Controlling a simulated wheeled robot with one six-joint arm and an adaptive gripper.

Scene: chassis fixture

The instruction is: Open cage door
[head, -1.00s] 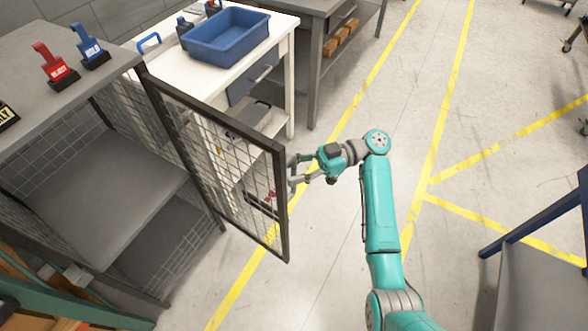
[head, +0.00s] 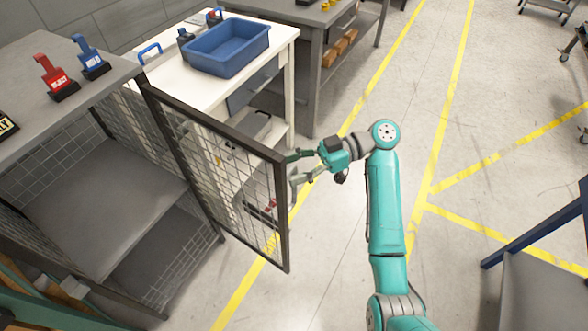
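The cage door (head: 218,172) is a dark frame with wire mesh, and it stands swung wide open from the cage (head: 30,240) in the head view. The cage's front opening is clear, and its grey inner shelf (head: 105,205) shows. My gripper (head: 292,168) is at the free edge of the door, on its right side. The fingers are spread apart around the level of the door's edge post. I cannot tell whether they touch the post. Part of the far finger is hard to make out against the door.
A white table (head: 170,75) with a blue bin (head: 227,47) stands behind the door. Red (head: 55,77) and blue (head: 90,57) labelled holders stand on the cage top. A blue-framed table (head: 540,290) is at the lower right.

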